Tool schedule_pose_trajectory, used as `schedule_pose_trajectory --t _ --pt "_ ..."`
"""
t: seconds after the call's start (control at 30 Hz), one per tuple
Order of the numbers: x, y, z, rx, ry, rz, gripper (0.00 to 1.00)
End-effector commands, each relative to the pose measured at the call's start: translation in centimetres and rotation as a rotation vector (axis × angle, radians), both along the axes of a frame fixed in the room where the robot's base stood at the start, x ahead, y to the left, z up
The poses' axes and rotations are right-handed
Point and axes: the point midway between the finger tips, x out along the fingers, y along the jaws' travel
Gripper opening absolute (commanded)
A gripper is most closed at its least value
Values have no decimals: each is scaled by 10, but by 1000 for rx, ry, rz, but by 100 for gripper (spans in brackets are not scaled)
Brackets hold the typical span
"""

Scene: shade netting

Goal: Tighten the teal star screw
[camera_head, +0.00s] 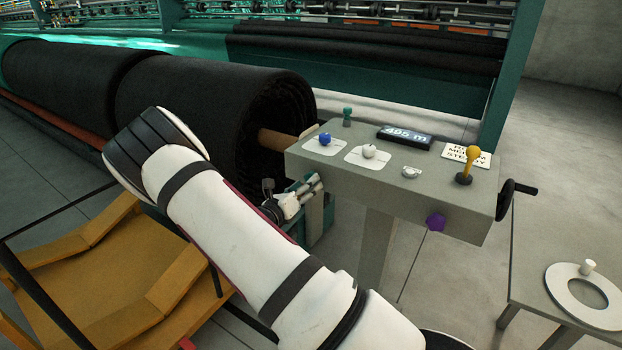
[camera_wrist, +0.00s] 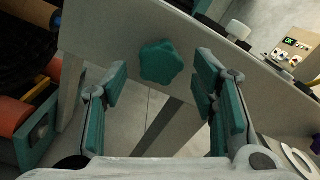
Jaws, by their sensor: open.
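The teal star screw (camera_wrist: 161,62) sits on a grey face of the console in the wrist view, with its lobed head toward me. My gripper (camera_wrist: 160,80) is open, with one teal-padded finger on each side of the screw's line. The fingers appear apart from the screw, and nothing is between the pads. In the head view my gripper (camera_head: 302,192) is beside the left end of the grey console (camera_head: 400,200), below its top. The star screw is not visible in the head view.
The console carries a blue knob (camera_head: 324,139), white knob (camera_head: 369,151), teal knob (camera_head: 347,115), yellow lever (camera_head: 470,160), purple knob (camera_head: 435,222) and black handwheel (camera_head: 507,200). Black netting rolls (camera_head: 215,110) stand left. A side table (camera_head: 550,250) holds a white ring (camera_head: 590,308).

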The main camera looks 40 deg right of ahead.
Motion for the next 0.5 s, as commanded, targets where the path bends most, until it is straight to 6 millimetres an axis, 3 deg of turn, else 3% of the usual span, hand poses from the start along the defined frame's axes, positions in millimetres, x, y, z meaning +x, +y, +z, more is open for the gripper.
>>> schedule_pose_trajectory --t 0.13,0.5 --pt "0 -1 1 -45 119 -1 53" --pt "0 -2 0 -47 127 -2 53"
